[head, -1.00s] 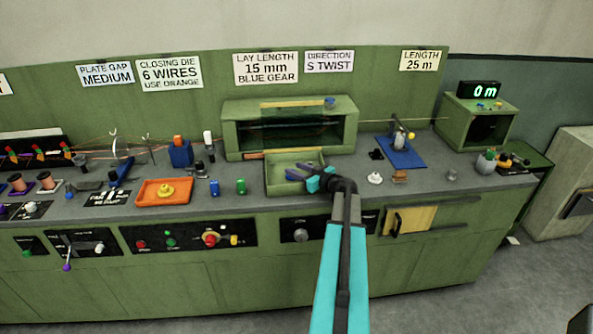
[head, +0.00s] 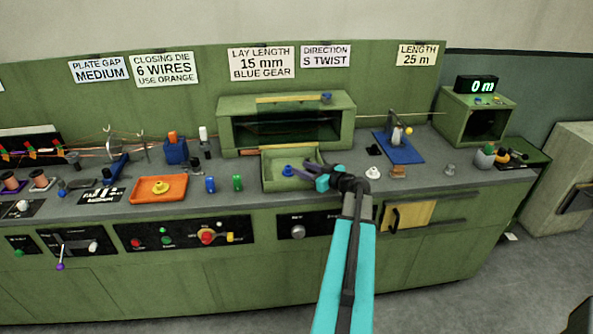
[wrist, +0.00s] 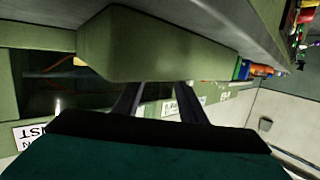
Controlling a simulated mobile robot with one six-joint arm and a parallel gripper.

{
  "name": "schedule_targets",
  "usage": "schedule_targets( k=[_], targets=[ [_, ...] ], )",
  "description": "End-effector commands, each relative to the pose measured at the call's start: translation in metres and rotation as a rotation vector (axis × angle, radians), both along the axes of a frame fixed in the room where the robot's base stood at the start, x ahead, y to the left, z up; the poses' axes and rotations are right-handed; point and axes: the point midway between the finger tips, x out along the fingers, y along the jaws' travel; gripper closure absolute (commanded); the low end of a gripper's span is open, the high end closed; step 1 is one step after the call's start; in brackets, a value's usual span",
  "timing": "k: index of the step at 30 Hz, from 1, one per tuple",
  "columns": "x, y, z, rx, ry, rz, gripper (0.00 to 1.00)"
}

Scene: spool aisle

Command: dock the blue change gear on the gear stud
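The blue change gear (head: 288,171) lies in the green open tray (head: 268,182) on the counter in the head view. My gripper (head: 304,174) is over the right part of this tray, just right of the gear and apart from it as far as I can tell. In the wrist view my two dark fingers (wrist: 158,103) stand apart with nothing between them. A green block-like body (wrist: 160,50), perhaps the tray, is close beyond the fingertips. The gear does not show in the wrist view. I cannot pick out the gear stud with certainty.
Behind the tray stands a green housing (head: 228,127) with a dark opening. An orange tray (head: 140,190) with a yellow gear, a blue piece (head: 210,184) and a green piece (head: 238,183) are to the left. A blue mat (head: 408,152) and small parts are to the right.

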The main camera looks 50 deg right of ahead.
Motion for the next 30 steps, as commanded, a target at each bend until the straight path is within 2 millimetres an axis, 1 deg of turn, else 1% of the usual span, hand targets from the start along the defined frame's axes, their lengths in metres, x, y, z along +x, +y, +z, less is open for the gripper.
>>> schedule_targets(
  k=[1, 6, 9, 12, 18, 30],
  targets=[
    [-0.01, 0.002, 0.001, -0.001, -0.001, -0.001, 0.62],
    [-0.035, 0.003, 0.007, -0.001, -0.001, -0.002, 0.62],
    [-0.047, 0.003, 0.01, 0.0, -0.002, -0.002, 0.62],
    [-0.055, 0.003, 0.012, 0.0, -0.002, -0.001, 0.62],
    [-0.061, 0.002, 0.014, -0.001, -0.002, -0.001, 0.62],
    [-0.061, 0.002, 0.014, -0.001, -0.002, -0.001, 0.62]
  ],
)
